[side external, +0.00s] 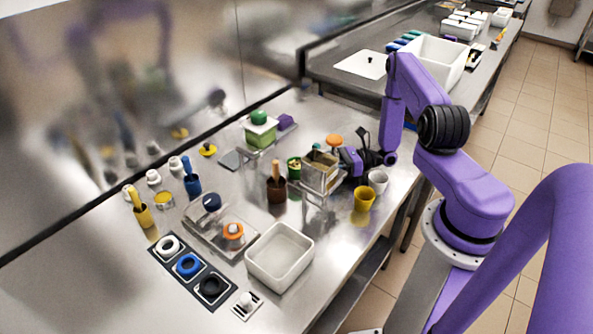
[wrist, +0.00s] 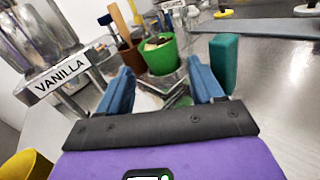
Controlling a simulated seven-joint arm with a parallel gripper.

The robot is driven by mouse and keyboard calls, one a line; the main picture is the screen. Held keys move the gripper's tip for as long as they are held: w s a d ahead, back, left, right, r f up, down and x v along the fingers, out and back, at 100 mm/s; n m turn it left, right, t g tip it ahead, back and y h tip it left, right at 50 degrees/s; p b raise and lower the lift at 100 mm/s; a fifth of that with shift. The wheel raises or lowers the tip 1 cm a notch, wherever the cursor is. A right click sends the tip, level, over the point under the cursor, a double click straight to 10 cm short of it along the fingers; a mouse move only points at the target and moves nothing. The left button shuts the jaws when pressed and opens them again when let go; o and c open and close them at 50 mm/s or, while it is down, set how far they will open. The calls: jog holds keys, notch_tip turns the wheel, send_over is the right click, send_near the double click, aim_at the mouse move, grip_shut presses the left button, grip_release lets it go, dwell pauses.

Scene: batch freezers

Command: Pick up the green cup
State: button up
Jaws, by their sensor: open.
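The green cup (wrist: 160,56) stands upright ahead of my gripper in the wrist view, with some light and dark contents at its rim. It also shows in the side view (side external: 294,168), partly hidden behind a metal container. My gripper (wrist: 161,86) is open and empty. Its two blue-grey fingers point toward the cup, one on each side of it in the picture, and the cup appears beyond the fingertips. In the side view, the metal container and my wrist hide the fingers.
A metal container with a VANILLA label (wrist: 60,76) is close on the left. A brown cup with a wooden handle (wrist: 126,48) stands beside the green cup. A teal block (wrist: 223,62) is near the right finger. Yellow (side external: 363,201) and white (side external: 378,181) cups stand near the table edge.

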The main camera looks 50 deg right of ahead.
aim_at(297, 170)
jog(key=shift+r+x, duration=0.15)
jog(key=shift+x, duration=1.2)
jog(key=shift+r+x, duration=0.1)
jog(key=shift+x, duration=1.2)
jog(key=c, duration=0.8)
